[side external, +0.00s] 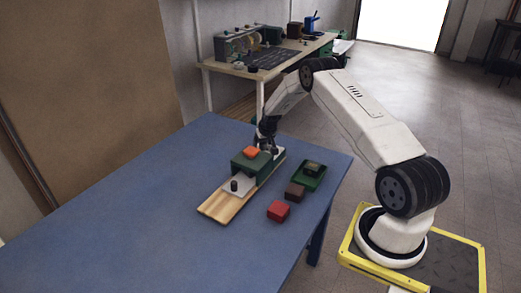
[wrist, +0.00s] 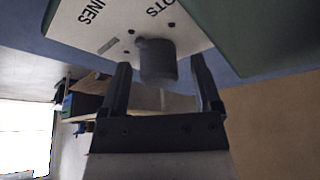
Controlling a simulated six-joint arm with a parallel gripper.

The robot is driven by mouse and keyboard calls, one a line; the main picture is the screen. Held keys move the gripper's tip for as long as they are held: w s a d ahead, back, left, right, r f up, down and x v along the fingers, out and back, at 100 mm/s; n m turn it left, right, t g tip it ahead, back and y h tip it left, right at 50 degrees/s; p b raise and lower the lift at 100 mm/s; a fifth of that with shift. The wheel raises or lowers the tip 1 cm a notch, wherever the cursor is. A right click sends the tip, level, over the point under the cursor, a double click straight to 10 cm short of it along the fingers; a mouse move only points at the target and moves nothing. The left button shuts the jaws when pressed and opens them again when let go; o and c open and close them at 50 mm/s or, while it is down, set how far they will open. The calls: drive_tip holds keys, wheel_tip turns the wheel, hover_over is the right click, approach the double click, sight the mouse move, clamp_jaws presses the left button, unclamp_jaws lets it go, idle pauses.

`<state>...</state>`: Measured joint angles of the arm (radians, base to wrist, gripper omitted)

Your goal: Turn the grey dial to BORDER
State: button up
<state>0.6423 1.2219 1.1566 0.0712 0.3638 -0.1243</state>
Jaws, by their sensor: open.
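The grey dial (wrist: 158,62) is a short cylinder on a white plate (wrist: 88,28) in the wrist view. Lettering there reads "LINES", and a partly cut word ends in "OTS". BORDER is not readable. My gripper (wrist: 161,75) is open, with one finger on each side of the dial; I cannot tell whether either touches it. In the side view my gripper (side external: 266,138) is behind a green box (side external: 250,166) at the far end of a wooden board (side external: 222,209). The dial between the fingers cannot be made out there.
The blue table's (side external: 130,190) left is clear.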

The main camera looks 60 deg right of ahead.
clamp_jaws()
drive_tip(key=shift+s+n+y, duration=0.1)
drive_tip(key=shift+n+y, duration=0.2)
drive_tip(key=shift+n, duration=0.4)
drive_tip(key=shift+f+n+t+y, duration=0.15)
drive_tip(key=shift+n+y, duration=0.3)
drive_tip(key=shift+n, duration=0.7)
drive_tip(key=shift+n+t+y, duration=0.15)
drive_tip(key=shift+n+y, duration=0.3)
drive_tip(key=shift+n, duration=0.7)
drive_tip(key=n+y, duration=0.1)
drive_tip(key=n, duration=0.2)
drive_tip(key=n+y, duration=0.1)
drive_tip(key=n, duration=0.1)
drive_tip(key=shift+s+n, duration=0.15)
drive_tip(key=shift+n, duration=0.25)
unclamp_jaws()
